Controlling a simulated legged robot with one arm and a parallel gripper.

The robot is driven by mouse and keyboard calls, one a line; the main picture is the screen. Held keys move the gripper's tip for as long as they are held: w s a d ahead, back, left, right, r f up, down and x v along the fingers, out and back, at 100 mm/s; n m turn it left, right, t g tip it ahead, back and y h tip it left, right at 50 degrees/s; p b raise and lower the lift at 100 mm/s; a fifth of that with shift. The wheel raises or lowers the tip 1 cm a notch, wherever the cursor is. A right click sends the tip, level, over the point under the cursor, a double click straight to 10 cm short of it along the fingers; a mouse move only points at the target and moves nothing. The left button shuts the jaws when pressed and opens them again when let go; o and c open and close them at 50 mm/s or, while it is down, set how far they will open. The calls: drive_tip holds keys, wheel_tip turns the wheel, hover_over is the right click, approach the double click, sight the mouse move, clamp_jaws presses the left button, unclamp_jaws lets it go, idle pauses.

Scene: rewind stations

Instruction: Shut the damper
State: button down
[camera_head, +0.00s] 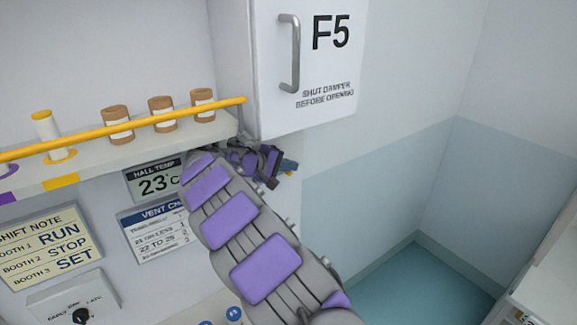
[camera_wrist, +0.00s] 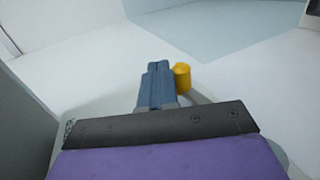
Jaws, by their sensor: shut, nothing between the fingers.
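My gripper (camera_head: 288,166) reaches below the F5 cabinet, close to the wall. In the wrist view its blue fingers (camera_wrist: 158,68) are together, with nothing between them. A yellow knob (camera_wrist: 182,77) is just right of the fingertips in that view, very near or touching them; I cannot tell which. A grey curved piece lies behind the fingers, partly hidden. I cannot tell for sure whether the knob belongs to the damper, or how the damper is set. The cabinet door (camera_head: 345,75) is closed and reads "F5" and "SHUT DAMPER BEFORE OPENING".
The door has a grey handle (camera_head: 290,52). A shelf with a yellow rail (camera_head: 120,130) holds several spools on the left. Below are a hall temperature display (camera_head: 152,183) reading 23 °C, a vent chart (camera_head: 158,232) and a shift note (camera_head: 48,247). The floor at right is clear.

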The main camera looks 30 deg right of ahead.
idle(0.8)
drive_tip(key=a, duration=1.3)
drive_tip(key=shift+s+a+r, duration=0.1)
drive_tip(key=shift+s+r, duration=0.05)
